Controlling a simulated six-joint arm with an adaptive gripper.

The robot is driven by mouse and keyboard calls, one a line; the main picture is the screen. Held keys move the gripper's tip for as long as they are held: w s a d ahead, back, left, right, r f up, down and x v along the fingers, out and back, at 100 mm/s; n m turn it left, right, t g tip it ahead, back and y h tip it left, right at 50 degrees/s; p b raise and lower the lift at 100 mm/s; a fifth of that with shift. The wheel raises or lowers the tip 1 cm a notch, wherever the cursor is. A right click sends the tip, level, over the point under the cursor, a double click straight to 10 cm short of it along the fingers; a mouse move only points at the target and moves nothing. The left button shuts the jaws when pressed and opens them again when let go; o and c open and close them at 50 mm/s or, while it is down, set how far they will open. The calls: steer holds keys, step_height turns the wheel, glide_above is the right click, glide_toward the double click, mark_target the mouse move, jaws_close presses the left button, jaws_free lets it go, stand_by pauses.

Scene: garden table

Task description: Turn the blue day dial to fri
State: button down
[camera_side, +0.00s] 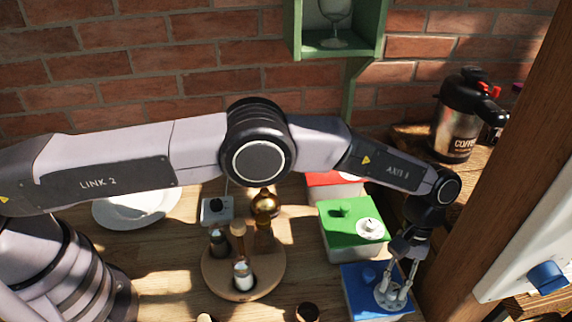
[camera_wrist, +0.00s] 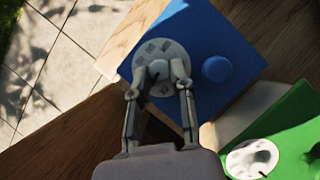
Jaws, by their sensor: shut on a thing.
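The blue box (camera_side: 363,279) stands at the front right of the table in the side view, with a pale round day dial (camera_side: 384,296) on its top. In the wrist view the blue box (camera_wrist: 200,35) carries the grey dial (camera_wrist: 148,50) with small dark marks around its disc, too blurred to read. A round blue knob (camera_wrist: 216,69) sits beside the dial. My gripper (camera_side: 396,297) points down at the dial, and its fingers (camera_wrist: 160,76) are shut on the dial's centre knob. The fingers hide part of the disc.
The green box (camera_side: 338,221) with its own white dial (camera_side: 370,229) stands just behind the blue box, and a red box (camera_side: 330,186) is farther back. A wooden post (camera_side: 500,160) rises close to the right. A round caddy (camera_side: 270,284) with bottles stands left.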

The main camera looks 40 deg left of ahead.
mark_target(395, 288)
steer(key=shift+d+m+y, duration=0.1)
steer(key=shift+m+y, duration=0.3)
steer(key=shift+m, duration=0.7)
steer(key=c, duration=1)
jaws_free()
steer(key=shift+o, duration=0.2)
steer(key=shift+r, duration=0.1)
step_height(395, 288, up, 10)
